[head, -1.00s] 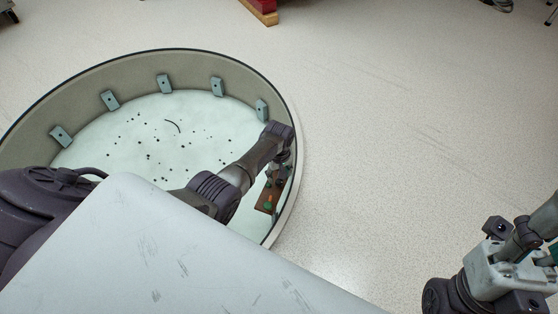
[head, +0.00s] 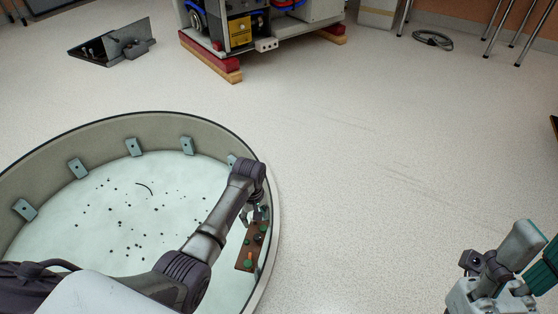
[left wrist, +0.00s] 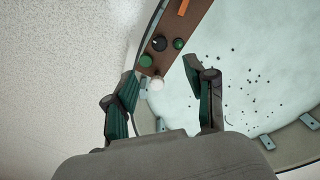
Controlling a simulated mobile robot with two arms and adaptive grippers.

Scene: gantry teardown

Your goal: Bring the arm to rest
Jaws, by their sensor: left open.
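My left arm reaches over the rim of a large round tub (head: 203,131). Its gripper (head: 256,213) is small and partly hidden by the arm in the head view. In the left wrist view the left gripper (left wrist: 165,95) is open, its two green-padded fingers well apart with nothing held. A brown panel (head: 243,260) with green and black knobs and an orange part lies just beyond the fingers, at the tub's inner edge. It also shows in the left wrist view (left wrist: 181,43). My right gripper (head: 512,262) is at the lower right, partly cut off.
Light blocks (head: 134,147) line the tub's inner wall, and dark specks dot its pale floor. A machine on red and wooden beams (head: 210,60) stands at the back, with a dark metal bracket (head: 110,45) left of it. The speckled floor (head: 360,190) right of the tub is clear.

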